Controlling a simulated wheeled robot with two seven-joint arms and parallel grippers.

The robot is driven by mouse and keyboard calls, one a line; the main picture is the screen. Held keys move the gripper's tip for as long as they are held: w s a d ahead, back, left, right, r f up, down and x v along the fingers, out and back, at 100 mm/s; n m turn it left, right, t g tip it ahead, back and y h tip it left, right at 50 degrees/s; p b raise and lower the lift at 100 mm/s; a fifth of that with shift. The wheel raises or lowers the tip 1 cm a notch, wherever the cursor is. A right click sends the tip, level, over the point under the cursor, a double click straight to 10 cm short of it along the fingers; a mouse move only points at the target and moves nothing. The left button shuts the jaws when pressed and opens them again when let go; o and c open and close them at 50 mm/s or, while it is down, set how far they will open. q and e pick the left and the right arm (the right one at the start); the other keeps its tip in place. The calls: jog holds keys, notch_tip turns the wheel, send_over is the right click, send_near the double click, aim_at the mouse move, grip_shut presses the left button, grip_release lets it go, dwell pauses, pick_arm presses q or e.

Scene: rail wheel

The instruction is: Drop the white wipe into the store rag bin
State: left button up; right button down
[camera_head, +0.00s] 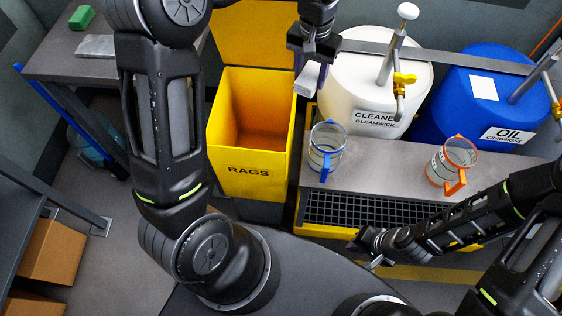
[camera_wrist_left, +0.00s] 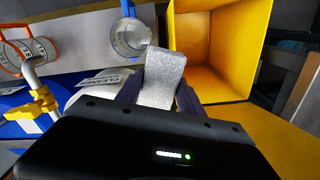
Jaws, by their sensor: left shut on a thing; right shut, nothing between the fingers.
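The yellow bin (camera_head: 249,182) marked RAGS stands in the middle of the head view with its lid up. Its inside looks empty, and its mouth also shows in the left wrist view (camera_wrist_left: 205,45). My left gripper (camera_head: 308,66) is shut on the white wipe (camera_head: 308,80), just right of the bin's back right edge and above the bench side. The wipe (camera_wrist_left: 163,80) hangs between the fingers in the left wrist view. My right gripper (camera_head: 367,245) is shut and empty, low in front of the bench's dark grate.
A white cleaner drum (camera_head: 360,75) and a blue oil drum (camera_head: 465,100) with taps lie right of the bin. A blue-handled jug (camera_head: 326,150) and an orange-handled jug (camera_head: 450,165) stand on the bench (camera_head: 385,165). A grey table (camera_head: 60,50) is at left.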

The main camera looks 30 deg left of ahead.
pick_arm(q)
jog(key=shift+a, duration=0.1)
jog(key=s+a+f+n+p, duration=0.1)
jog(key=a+f, duration=0.3)
jog(key=a, duration=0.4)
jog(key=s+a+f+n+p, duration=0.1)
jog(key=s+a+f+n, duration=0.2)
jog(key=a, duration=0.6)
jog(key=shift+f, duration=0.95)
notch_tip(320, 180, down, 6)
jog(key=b, duration=0.3)
